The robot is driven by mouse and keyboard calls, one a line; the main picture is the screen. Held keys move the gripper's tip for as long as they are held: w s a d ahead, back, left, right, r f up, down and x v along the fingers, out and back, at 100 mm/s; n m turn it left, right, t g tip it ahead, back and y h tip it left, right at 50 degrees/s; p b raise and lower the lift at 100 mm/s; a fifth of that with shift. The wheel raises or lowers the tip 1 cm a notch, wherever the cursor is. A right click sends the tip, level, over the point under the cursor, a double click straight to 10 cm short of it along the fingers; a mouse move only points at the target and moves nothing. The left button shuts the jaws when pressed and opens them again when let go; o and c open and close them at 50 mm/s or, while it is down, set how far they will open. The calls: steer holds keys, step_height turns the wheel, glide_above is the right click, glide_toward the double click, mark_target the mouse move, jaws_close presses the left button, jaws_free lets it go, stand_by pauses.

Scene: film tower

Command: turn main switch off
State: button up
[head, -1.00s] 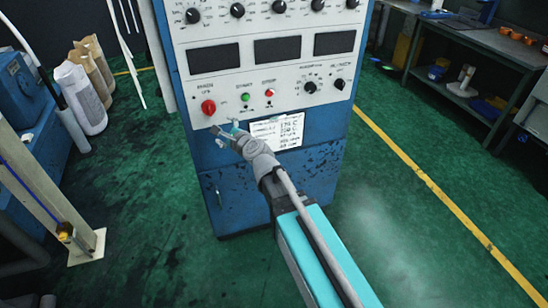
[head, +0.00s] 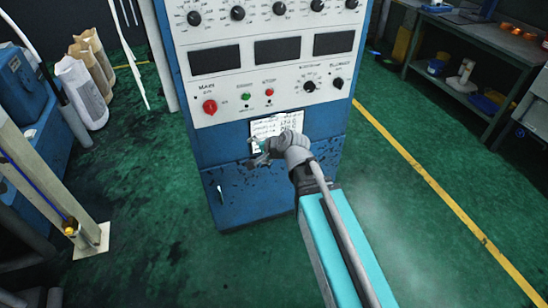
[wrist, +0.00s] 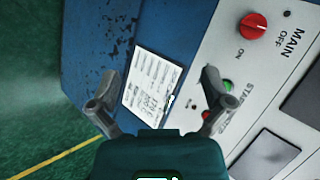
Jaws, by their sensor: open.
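The main switch is a round red knob (head: 209,107) at the lower left of the white panel (head: 200,123) on the blue cabinet. "MAIN" and "OFF" are printed above it. In the wrist view the red knob (wrist: 252,26) is at the upper right, with "ON" beside it. I cannot tell for sure which way it points. My gripper (head: 258,151) is in front of the cabinet, below and right of the knob and apart from it. In the wrist view my gripper (wrist: 160,76) has its fingers wide apart, with nothing between them.
A green button (head: 246,97) and a small red button (head: 269,92) sit right of the knob. Black dials (head: 310,87) are farther right. A printed label (head: 278,125) is behind my gripper. A workbench (head: 465,50) stands at the right. The green floor between is clear.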

steer(key=s+d+f+n+g+h+p, duration=0.1)
steer(key=s+d+n+h, duration=0.1)
steer(key=d, duration=0.3)
steer(key=shift+s+d+f+n+g, duration=0.2)
steer(key=shift+s+f+n+g, duration=0.05)
steer(key=shift+s+n+g, duration=0.15)
steer(key=s+d+n+g+h+p, duration=0.2)
steer(key=s+d, duration=0.3)
steer(key=d, duration=0.2)
steer(key=s+d+n+g+h+p, duration=0.2)
steer(key=s+d+n+g+h, duration=0.1)
steer(key=d, duration=0.5)
steer(key=shift+s+d, duration=0.25)
steer(key=shift+s, duration=0.65)
